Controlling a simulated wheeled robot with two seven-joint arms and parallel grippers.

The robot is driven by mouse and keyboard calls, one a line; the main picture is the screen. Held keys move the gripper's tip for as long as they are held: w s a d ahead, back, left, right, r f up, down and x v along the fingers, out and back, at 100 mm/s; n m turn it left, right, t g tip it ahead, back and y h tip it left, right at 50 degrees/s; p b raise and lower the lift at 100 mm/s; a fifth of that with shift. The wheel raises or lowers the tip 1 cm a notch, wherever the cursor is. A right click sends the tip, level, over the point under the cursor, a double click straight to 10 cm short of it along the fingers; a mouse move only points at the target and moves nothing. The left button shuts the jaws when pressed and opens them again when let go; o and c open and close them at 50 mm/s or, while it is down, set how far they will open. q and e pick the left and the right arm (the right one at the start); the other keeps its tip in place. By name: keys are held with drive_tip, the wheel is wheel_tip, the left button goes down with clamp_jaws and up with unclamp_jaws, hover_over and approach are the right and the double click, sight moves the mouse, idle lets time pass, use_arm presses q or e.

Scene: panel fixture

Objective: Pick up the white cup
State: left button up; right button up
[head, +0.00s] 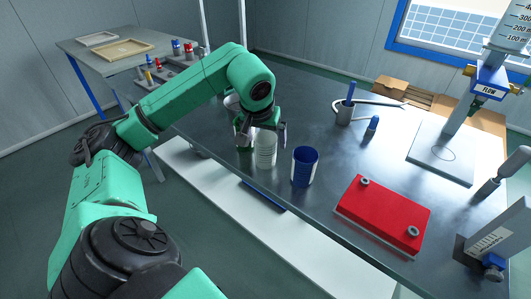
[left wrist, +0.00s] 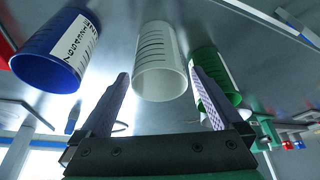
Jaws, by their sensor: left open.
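The white cup (head: 265,150) stands upright on the dark table, with a blue cup (head: 305,167) to its right and a green cup (head: 243,141) to its left. My left gripper (head: 262,132) is open and empty at the white cup's upper part, partly covering it. In the left wrist view the white cup (left wrist: 158,60) shows between and beyond the two fingers (left wrist: 158,78). I cannot tell whether a finger touches it. The blue cup (left wrist: 50,52) is to the left there, and the green cup (left wrist: 208,66) is partly hidden behind the right finger. My right gripper is not in view.
A red panel (head: 383,215) lies at the table's front right. A grey holder (head: 345,112) with a blue-handled tool stands farther back. A flow stand's base plate (head: 440,152) is at the right. A side table (head: 120,62) with trays stands at the back left.

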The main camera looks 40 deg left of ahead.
use_arm(q)
drive_tip(key=shift+d+r, duration=0.1)
drive_tip(key=c, duration=1.3)
